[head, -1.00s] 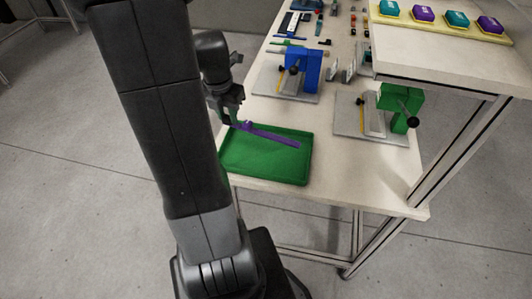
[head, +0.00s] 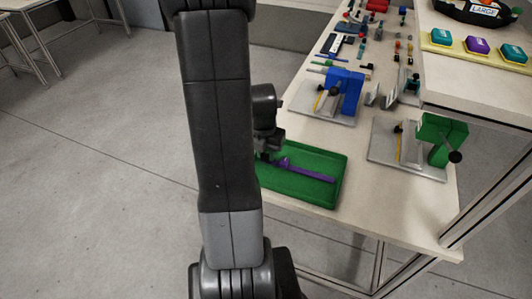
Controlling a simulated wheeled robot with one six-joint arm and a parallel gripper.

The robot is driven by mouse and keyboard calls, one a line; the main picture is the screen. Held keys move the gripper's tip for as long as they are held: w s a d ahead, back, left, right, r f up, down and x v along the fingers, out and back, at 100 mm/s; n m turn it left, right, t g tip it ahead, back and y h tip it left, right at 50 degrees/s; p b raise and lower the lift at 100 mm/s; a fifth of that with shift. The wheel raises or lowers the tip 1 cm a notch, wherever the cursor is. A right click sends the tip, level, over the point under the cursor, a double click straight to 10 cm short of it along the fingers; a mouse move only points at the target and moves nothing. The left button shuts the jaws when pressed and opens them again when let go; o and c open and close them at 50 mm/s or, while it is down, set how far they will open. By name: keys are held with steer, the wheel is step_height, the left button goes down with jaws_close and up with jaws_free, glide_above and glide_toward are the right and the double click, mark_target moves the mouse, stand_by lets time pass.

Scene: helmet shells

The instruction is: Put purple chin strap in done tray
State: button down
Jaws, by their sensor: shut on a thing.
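The purple chin strap (head: 312,174) is a long thin strip over the green done tray (head: 334,192) in the head view. My gripper (head: 277,160) is at the strap's left end and shut on it, above the left part of the tray. The strap looks low, within the tray's outline; I cannot tell whether it touches the tray floor. My arm hides the tray's left end and part of the gripper.
A blue clamp fixture (head: 345,92) and a green clamp fixture (head: 440,138) stand behind and right of the tray on the table (head: 400,215). Small parts lie further back. A raised shelf (head: 480,95) at right holds several coloured blocks.

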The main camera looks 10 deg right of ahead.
steer(key=shift+f, duration=0.15)
steer(key=c, duration=1.4)
jaws_free()
steer(key=shift+c, duration=0.2)
step_height(320, 180, up, 12)
steer(key=s+p, duration=0.1)
steer(key=shift+s+a, duration=0.15)
steer(key=shift+a, duration=0.3)
steer(key=f, duration=0.8)
steer(key=w+d+f+b, duration=0.1)
steer(key=f, duration=0.3)
steer(key=shift+w+f, duration=0.1)
step_height(320, 180, up, 2)
steer(key=shift+r, duration=0.5)
